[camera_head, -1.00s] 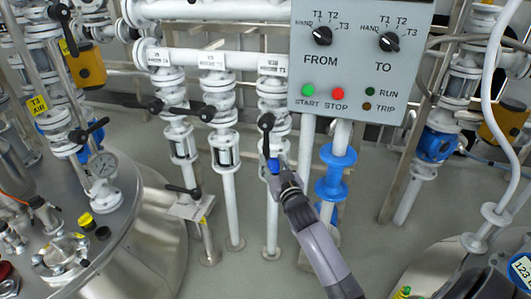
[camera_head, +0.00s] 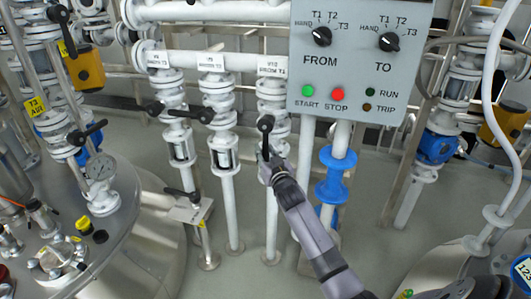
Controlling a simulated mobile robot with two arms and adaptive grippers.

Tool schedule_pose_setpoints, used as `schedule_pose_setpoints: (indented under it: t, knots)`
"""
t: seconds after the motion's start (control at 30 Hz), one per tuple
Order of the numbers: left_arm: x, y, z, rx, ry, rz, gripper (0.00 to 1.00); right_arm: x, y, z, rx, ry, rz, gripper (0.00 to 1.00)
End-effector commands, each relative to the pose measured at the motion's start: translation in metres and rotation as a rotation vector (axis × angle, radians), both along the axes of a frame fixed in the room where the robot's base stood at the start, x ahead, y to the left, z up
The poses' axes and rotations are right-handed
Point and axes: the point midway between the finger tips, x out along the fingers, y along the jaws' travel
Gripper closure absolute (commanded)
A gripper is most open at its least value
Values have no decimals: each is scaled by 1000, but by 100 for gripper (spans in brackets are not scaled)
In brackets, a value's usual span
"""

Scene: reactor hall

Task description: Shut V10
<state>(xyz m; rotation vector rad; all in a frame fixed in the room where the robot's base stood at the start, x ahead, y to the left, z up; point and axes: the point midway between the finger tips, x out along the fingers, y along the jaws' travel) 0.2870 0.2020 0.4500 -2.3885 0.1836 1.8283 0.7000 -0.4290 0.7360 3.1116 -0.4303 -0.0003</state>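Three white valves stand side by side on vertical pipes under a white header. The right one, V10 (camera_head: 272,102), has a small label (camera_head: 271,66) above it that I can barely read. Its black lever (camera_head: 265,137) hangs down, in line with the pipe. The levers of the two valves to its left point left, across their pipes. My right gripper (camera_head: 267,160) comes up from below and is at the lower end of V10's lever. Its fingers are small and dark, so I cannot tell their opening or whether they touch. My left gripper is out of view.
A grey control box (camera_head: 361,60) hangs just right of V10, with a blue-flanged pipe (camera_head: 336,175) below it. A steel vessel (camera_head: 135,240) fills the lower left. The grey floor shows between the pipes.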

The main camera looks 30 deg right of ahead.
Motion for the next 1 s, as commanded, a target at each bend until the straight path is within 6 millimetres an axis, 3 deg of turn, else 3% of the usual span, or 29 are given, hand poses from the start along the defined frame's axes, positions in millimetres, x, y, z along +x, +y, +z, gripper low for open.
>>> schedule_pose_setpoints:
  t: [0.37, 1.0]
  knots:
    - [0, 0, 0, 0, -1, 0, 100, 0, 0, 0, 0, 0, 0, 100]
    - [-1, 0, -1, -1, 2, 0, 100, 0, 0, -1, 3, -3, 0, 100]
